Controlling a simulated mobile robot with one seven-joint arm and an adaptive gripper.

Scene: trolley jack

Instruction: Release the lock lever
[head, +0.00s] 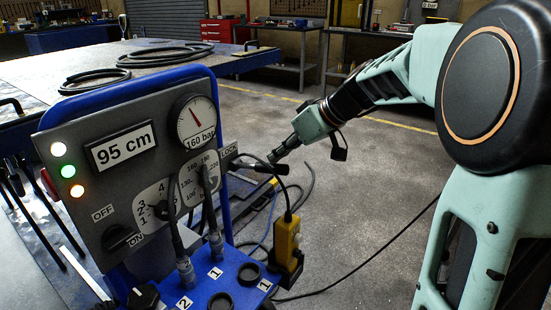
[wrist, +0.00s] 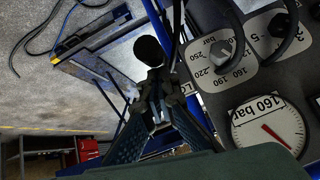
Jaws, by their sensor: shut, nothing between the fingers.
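The lock lever (head: 262,164) sticks out to the right from the grey control panel (head: 80,140), beside the LOCK label (head: 229,152). It is a dark bar with a black grip at its outer end. My gripper (head: 273,157) is shut and empty, very close to that grip. In the wrist view my gripper (wrist: 155,85) points at a round black end (wrist: 150,50), which looks like the lever's grip. I cannot tell whether they touch. The lever's inner part is mostly hidden in the wrist view.
A pressure gauge (head: 195,122) marked 160 bar and a 95 cm display (head: 122,146) are on the panel. Hoses lie on the blue table (head: 110,62). Open floor lies to the right.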

